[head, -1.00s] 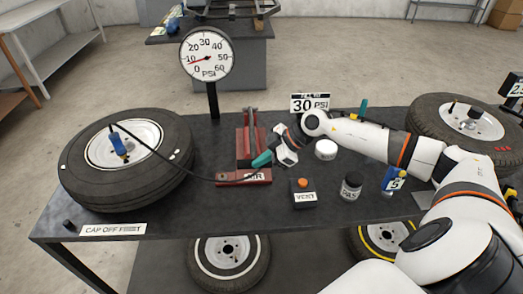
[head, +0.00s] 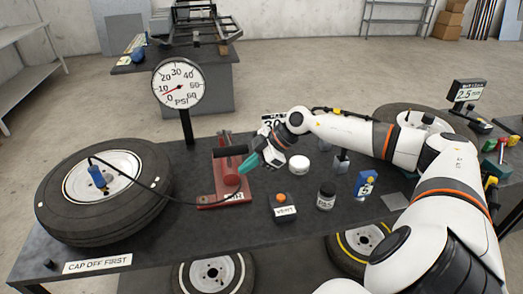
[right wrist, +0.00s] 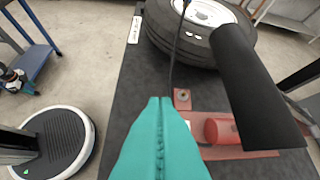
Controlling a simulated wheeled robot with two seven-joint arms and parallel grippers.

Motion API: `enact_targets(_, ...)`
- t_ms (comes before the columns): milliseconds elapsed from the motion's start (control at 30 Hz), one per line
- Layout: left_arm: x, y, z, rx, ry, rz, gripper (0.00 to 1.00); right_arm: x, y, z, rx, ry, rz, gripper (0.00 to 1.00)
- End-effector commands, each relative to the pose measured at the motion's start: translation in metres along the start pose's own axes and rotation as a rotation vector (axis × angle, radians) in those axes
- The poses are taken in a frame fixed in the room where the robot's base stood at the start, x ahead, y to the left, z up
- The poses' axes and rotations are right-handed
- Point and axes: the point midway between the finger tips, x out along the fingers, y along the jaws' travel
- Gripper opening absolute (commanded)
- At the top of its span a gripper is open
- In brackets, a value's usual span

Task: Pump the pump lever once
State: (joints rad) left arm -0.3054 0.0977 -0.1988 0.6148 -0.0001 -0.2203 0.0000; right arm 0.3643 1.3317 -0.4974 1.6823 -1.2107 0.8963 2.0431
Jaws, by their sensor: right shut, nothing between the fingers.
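The red foot pump (head: 209,200) stands on the dark table, left of my right arm. Its lever ends in a black crossbar handle (head: 230,151), raised above the base. The handle looms large in the right wrist view (right wrist: 255,85). My right gripper (head: 243,170) has teal fingers, shut and empty, just right of the pump's red cylinder (head: 230,174) and below the handle. In the right wrist view the shut fingertips (right wrist: 160,100) lie left of the handle, with a gap in the picture; contact elsewhere cannot be told.
A black hose runs from the pump to a blue chuck (head: 97,177) on the left tyre (head: 105,222). The PSI gauge (head: 178,86) stands behind, its needle low. The vent box (head: 284,207), a dark jar (head: 326,196) and a white round item (head: 299,163) sit right of the pump.

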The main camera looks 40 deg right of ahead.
Motion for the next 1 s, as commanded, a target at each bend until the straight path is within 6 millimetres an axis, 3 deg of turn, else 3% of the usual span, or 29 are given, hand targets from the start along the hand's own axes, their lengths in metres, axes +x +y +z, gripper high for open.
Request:
enact_targets(200,0.018,-0.009,0.003,-0.004,-0.006,-0.010,0.51,-0.036,0.003,-0.004,-0.001,0.006,0.002,0.00)
enact_targets(400,0.023,-0.024,0.013,-0.009,-0.022,-0.028,0.51,-0.056,0.004,-0.002,0.000,0.003,0.005,0.00)
enact_targets(667,0.024,-0.013,0.011,-0.004,-0.018,-0.014,0.51,-0.062,0.005,0.000,0.002,-0.002,0.007,0.00)
enact_targets(1000,0.024,-0.012,0.009,-0.005,-0.016,-0.014,0.51,-0.062,0.005,0.000,0.002,-0.002,0.007,0.00)
